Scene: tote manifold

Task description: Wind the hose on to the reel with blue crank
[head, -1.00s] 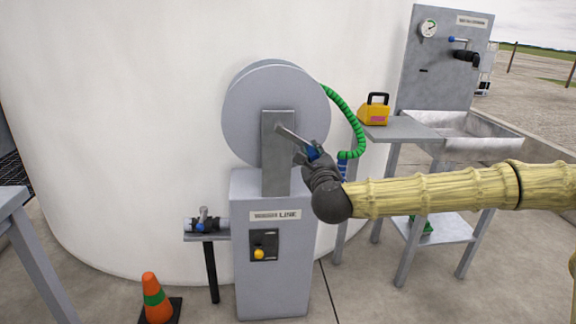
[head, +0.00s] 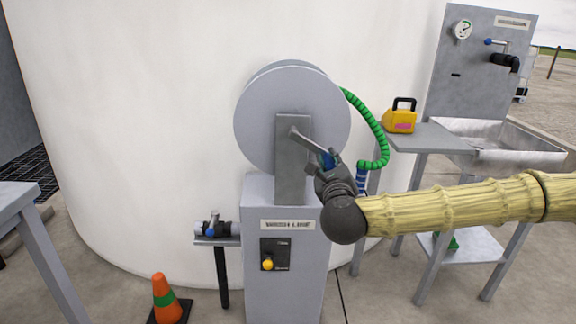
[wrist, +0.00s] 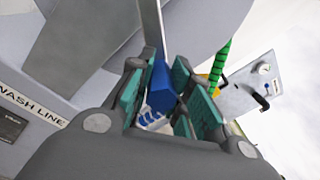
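The grey reel (head: 262,120) stands upright on a grey cabinet (head: 268,215), in front of a white tank. Its crank arm (head: 311,142) slopes down to the right from the hub, ending in a blue handle (head: 328,161). The green hose (head: 372,118) leaves the reel's upper right and curves down to a blue end piece (head: 361,180) behind my gripper. My gripper (head: 325,166) is at the handle. In the wrist view the blue handle (wrist: 161,88) lies between the teal finger pads, which appear closed on it. The fingers partly hide it.
A yellow case (head: 399,121) sits on the side table (head: 430,138), joined to a metal sink (head: 510,146). A gauge panel (head: 480,75) rises behind. A small valve (head: 213,229) is left of the cabinet. An orange cone (head: 163,297) stands on the floor, with another table (head: 15,197) at left.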

